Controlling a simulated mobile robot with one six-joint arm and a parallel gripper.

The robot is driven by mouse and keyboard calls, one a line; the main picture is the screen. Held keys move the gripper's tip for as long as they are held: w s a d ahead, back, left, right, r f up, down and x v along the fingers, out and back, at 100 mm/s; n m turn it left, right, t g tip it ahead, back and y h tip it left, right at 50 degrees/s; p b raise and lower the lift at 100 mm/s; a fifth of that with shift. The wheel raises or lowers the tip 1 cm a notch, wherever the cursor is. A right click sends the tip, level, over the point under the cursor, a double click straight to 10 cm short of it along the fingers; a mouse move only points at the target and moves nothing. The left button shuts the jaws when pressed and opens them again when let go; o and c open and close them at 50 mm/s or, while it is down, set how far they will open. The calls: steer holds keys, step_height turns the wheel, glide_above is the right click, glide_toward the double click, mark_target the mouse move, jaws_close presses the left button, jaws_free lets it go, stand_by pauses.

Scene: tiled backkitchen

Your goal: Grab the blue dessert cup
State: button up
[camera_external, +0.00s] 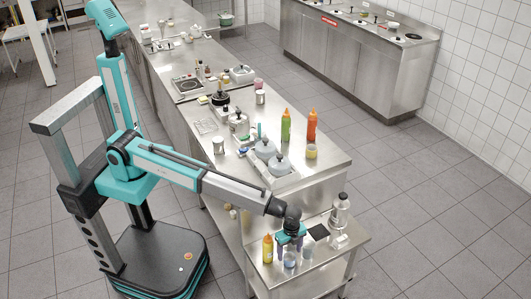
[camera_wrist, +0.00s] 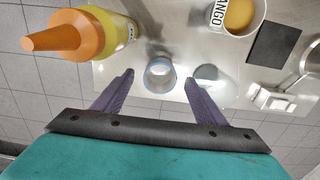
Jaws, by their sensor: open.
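A small translucent blue cup (camera_wrist: 160,75) stands on the steel side table, a little ahead of and between my fingers in the wrist view. In the external view a bluish cup (camera_external: 290,260) shows just in front of my gripper (camera_external: 291,240). My gripper (camera_wrist: 168,73) is open, with its purple fingers apart and nothing held. The blue cup looks apart from both fingers. A second pale, bluish cup (camera_wrist: 218,88) stands to the right, partly hidden by the right finger; it also shows in the external view (camera_external: 307,252).
A yellow bottle with an orange cap (camera_wrist: 75,40) stands close on the left. A white mango cup with yellow contents (camera_wrist: 238,16) stands at upper right. A black square (camera_wrist: 273,44) lies right of it. A silver bottle (camera_external: 340,210) stands at the table's far right.

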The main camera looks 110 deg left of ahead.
mark_target(290, 260)
steer(key=shift+w+d+f+p, duration=0.1)
steer(key=shift+f+p, duration=0.45)
steer(key=shift+f, duration=0.75)
steer(key=shift+w+d+f+p, duration=0.1)
steer(key=shift+f+p, duration=0.4)
steer(key=shift+f, duration=0.8)
steer(key=shift+c, duration=0.4)
steer(key=c, duration=1.1)
